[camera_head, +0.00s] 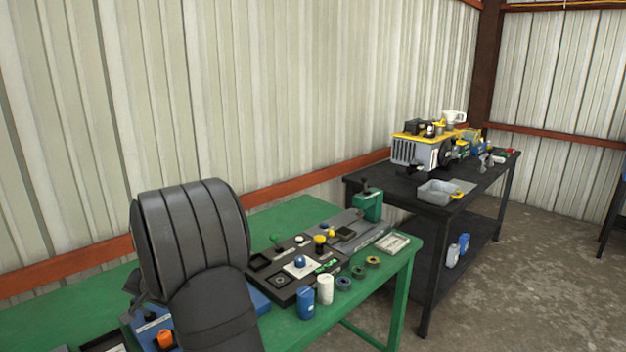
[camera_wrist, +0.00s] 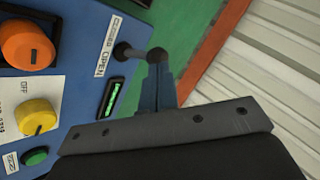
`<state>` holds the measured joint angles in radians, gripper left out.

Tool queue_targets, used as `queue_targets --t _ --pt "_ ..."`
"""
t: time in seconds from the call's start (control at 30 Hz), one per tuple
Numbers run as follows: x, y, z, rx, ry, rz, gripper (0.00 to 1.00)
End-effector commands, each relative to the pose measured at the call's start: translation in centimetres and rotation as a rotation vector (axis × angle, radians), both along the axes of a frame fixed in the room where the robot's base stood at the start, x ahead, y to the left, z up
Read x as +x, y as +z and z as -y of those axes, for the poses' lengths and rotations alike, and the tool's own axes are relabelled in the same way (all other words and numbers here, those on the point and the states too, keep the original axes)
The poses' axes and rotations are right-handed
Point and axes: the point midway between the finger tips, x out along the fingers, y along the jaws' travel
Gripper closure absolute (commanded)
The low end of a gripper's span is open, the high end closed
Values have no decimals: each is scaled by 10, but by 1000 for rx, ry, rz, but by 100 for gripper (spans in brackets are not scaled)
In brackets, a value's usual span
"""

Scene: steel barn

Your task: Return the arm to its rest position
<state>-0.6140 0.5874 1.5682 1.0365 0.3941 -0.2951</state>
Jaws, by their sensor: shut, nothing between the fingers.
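In the wrist view, my gripper (camera_wrist: 159,72) is shut with nothing held. Its narrow fingers stand out beyond a dark bolted plate. They point toward a black lever (camera_wrist: 125,50) on a blue control panel (camera_wrist: 80,100), and overlap its end in the picture. I cannot tell whether they touch it. In the head view, my dark ribbed arm (camera_head: 195,235) rises over the green table (camera_head: 295,212), and it hides my gripper and part of the blue panel (camera_head: 140,331).
The panel carries an orange knob (camera_wrist: 27,47), a yellow knob (camera_wrist: 36,117) and a green button (camera_wrist: 35,156). Right of my arm stand a blue container (camera_head: 305,303), a white container (camera_head: 325,290) and a black fixture board (camera_head: 285,290). A black table (camera_head: 400,186) stands farther back.

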Motion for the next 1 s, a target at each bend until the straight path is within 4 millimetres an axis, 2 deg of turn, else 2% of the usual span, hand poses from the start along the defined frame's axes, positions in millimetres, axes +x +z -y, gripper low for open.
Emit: queue_targets --t 0.17,0.37,0.5,1.0 --pt "0 5 3 2 -2 1 100" --pt "-7 15 27 1 -3 0 100" --pt "-16 28 44 2 -3 2 100" --pt "-50 79 84 1 -1 3 100"
